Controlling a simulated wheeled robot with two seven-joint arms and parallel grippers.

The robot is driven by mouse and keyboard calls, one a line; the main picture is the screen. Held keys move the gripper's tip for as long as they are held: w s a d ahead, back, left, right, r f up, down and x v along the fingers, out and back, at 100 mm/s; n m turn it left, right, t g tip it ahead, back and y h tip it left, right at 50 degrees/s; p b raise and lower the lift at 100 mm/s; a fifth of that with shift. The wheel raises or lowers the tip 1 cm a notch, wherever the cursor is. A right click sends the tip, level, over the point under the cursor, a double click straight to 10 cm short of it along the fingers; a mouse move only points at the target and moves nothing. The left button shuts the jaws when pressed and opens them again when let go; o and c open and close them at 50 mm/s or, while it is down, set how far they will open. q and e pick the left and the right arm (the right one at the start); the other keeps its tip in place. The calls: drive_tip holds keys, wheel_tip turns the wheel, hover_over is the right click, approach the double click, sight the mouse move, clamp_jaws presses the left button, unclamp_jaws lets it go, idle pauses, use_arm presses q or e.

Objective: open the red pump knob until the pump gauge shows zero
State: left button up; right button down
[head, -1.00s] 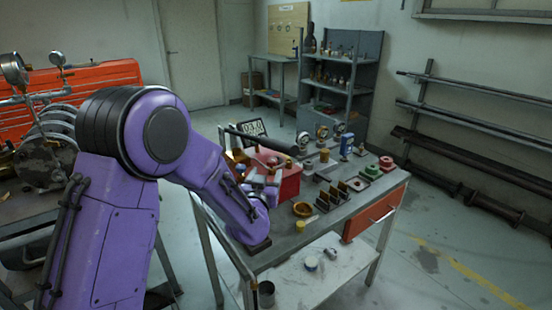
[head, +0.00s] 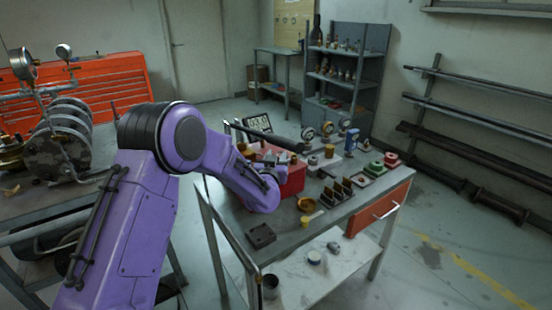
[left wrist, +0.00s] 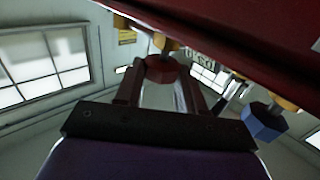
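In the left wrist view a dark red faceted knob (left wrist: 160,70) on a brass stem lies between the fingertips of my left gripper (left wrist: 161,82). The fingers stand apart on either side of it; contact is not clear. In the head view my purple left arm reaches over the red box (head: 292,182) on the workbench, and its wrist largely hides the gripper and red knob. A blue knob (left wrist: 263,122) is to the right in the wrist view. My right gripper is out of view.
Round gauges (head: 307,133) stand at the bench's back, too small to read. A long dark bar (head: 262,137) extends above the box. A dark block (head: 261,235) lies at the front left.

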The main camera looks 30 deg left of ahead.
use_arm(q)
drive_tip(key=shift+n+y, duration=0.3)
drive_tip(key=shift+y, duration=0.1)
drive_tip(key=n+g+y, duration=0.1)
drive_tip(key=n+g+y+p, duration=0.2)
drive_tip(key=y, duration=0.1)
drive_tip(key=shift+w+d, duration=0.15)
drive_tip(key=shift+d, duration=0.15)
drive_tip(key=shift+w+d+n+g+y, duration=0.1)
drive_tip(key=shift+n+g+y, duration=1)
drive_tip(key=shift+y, duration=0.1)
drive_tip(key=shift+w+f+n+g+y, duration=0.1)
drive_tip(key=shift+f+n+g+y, duration=0.05)
drive_tip(key=shift+n+g+y, duration=0.9)
drive_tip(key=g, duration=0.1)
drive_tip(key=n+g+b, duration=0.1)
drive_tip(key=g, duration=0.1)
drive_tip(key=shift+w+d+f+n+y, duration=0.1)
drive_tip(key=shift+f+n+y, duration=0.05)
drive_tip(key=shift+n+y, duration=0.15)
drive_tip(key=shift+w+n+g+y+b, duration=0.1)
drive_tip(key=shift+n+g+y+b, duration=0.35)
drive_tip(key=shift+n+g+b, duration=0.55)
drive_tip(key=n+g+b, duration=0.1)
drive_tip(key=g+b, duration=0.2)
drive_tip(key=shift+w+n+g, duration=0.15)
drive_tip(key=shift+n+g, duration=0.2)
drive_tip(key=shift+r+g, duration=0.25)
drive_tip(key=shift+g, duration=0.05)
